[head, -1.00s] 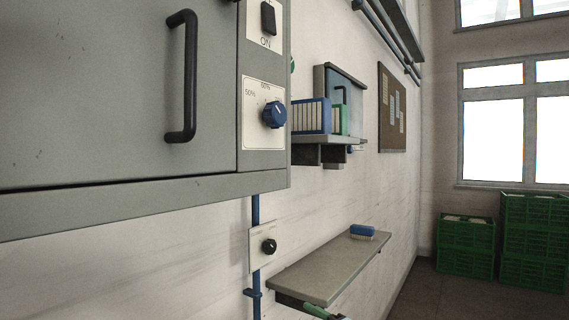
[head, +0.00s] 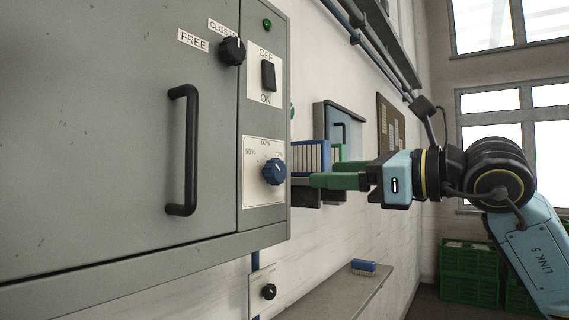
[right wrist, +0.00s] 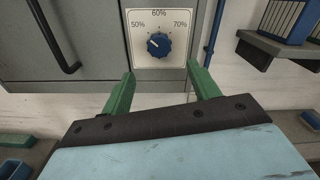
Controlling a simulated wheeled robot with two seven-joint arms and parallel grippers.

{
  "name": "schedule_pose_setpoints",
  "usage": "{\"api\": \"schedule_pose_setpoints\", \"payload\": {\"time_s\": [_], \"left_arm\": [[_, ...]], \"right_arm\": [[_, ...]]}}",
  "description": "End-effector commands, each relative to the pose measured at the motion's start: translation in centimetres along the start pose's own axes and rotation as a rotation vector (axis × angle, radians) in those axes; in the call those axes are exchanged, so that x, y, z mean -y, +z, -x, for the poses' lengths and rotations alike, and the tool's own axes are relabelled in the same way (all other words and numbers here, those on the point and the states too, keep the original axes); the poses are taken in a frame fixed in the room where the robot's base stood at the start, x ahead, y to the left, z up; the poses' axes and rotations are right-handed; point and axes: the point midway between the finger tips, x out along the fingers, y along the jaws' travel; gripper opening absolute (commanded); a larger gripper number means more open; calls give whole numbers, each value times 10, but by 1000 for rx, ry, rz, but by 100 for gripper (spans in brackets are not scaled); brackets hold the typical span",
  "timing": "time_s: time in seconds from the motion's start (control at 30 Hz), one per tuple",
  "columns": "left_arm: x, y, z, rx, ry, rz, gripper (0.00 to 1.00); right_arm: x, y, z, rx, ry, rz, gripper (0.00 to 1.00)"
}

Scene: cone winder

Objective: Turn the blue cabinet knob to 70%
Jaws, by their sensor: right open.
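The blue knob (head: 274,171) sits on a white dial plate (head: 250,191) on the grey cabinet's side panel. It also shows in the right wrist view (right wrist: 159,46), with marks 50%, 60% and 70% around it. There a pale mark on the knob appears to point up-left, towards 50%. My right gripper (head: 322,174) is open and empty, to the right of the knob and apart from it. In the right wrist view its green fingers (right wrist: 161,72) are spread below the knob, one to each side. My left gripper is not in view.
A black selector knob (head: 232,51) and a rocker switch (head: 268,75) sit above the dial. A black door handle (head: 182,150) stands out left of it. A wall shelf with blue binders (head: 309,157) is behind my right gripper. A lower shelf (head: 340,297) holds a blue brush (head: 363,267).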

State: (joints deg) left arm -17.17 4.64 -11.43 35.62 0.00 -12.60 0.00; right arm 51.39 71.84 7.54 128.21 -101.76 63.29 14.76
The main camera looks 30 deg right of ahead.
Motion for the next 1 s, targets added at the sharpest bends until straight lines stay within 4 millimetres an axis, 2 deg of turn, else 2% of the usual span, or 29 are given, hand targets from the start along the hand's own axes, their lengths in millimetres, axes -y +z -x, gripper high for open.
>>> {"api": "schedule_pose_setpoints", "payload": {"time_s": [0.03,0.2,0.4,0.5,0.67,0.9,1.0], "left_arm": [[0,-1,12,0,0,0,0],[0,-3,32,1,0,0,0],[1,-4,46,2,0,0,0],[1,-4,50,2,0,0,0],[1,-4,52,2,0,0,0],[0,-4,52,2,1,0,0],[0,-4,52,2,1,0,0]], "right_arm": [[0,6,-11,1,5,-4,61],[0,6,-47,3,7,-4,61],[0,4,-81,3,5,-4,61],[0,3,-92,3,4,-4,61],[-1,1,-100,2,4,-2,61],[-1,0,-100,2,3,-1,61],[-1,1,-100,2,3,-2,49]]}}
